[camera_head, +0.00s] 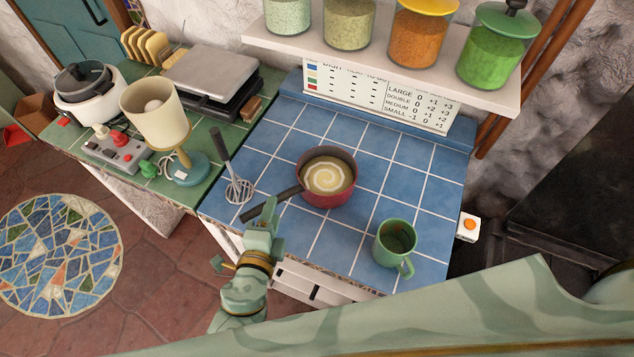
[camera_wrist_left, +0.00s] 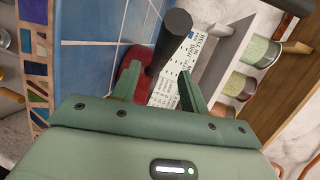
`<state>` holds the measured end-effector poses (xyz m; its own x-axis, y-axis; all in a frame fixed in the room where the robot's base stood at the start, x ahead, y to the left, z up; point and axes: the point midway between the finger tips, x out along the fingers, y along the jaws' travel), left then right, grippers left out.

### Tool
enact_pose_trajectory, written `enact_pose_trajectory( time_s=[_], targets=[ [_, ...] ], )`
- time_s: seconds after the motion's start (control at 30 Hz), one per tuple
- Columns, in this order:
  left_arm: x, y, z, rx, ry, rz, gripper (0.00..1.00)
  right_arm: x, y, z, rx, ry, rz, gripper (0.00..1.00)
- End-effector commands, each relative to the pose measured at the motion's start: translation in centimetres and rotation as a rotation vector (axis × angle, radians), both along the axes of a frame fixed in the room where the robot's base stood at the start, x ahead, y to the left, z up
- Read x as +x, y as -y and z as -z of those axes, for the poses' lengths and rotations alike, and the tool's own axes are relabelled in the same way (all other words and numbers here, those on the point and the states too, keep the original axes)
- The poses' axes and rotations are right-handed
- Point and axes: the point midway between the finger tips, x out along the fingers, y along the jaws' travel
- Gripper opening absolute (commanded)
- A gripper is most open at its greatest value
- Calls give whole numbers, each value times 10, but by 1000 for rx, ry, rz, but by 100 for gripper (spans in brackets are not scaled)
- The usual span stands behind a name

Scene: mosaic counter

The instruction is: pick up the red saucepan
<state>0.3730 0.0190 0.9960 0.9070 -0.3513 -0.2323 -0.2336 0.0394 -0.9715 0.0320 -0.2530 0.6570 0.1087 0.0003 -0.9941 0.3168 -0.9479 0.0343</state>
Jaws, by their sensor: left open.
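The red saucepan (camera_head: 326,190) stands on the blue tiled counter with a pale swirled content inside. Its dark handle (camera_head: 273,205) points to the lower left, toward the counter's front edge. My left gripper (camera_head: 268,207) is at the handle in the head view. In the left wrist view the open fingers (camera_wrist_left: 157,82) stand on either side of the dark handle (camera_wrist_left: 172,40), with part of the red pan (camera_wrist_left: 132,62) behind it. I cannot tell whether the fingers touch the handle. My right gripper is in neither view.
A shelf with jars (camera_head: 415,52) hangs above the back.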

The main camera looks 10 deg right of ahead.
Motion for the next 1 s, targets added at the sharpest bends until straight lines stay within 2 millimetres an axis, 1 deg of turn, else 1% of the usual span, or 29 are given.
enact_pose_trajectory(
  time_s=[0.2,0.3,0.4,0.57,0.6,0.67,0.7,0.73,0.77,1.0],
  targets=[
    [31,11,10,-1,2,0,44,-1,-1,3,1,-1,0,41],
    [42,15,13,1,1,-1,44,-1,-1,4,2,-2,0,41],
    [46,17,14,0,0,0,44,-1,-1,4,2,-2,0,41],
    [46,17,14,0,0,0,44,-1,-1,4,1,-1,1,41],
    [46,17,14,0,0,0,39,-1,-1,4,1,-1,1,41],
    [46,17,14,0,0,0,22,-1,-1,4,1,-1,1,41],
    [46,17,14,0,1,0,11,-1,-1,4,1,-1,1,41],
    [46,17,14,0,0,0,2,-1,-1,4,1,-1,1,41],
    [46,17,14,0,0,0,0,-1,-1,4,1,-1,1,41],
    [46,16,14,0,0,0,0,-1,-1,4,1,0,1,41]
  ],
)
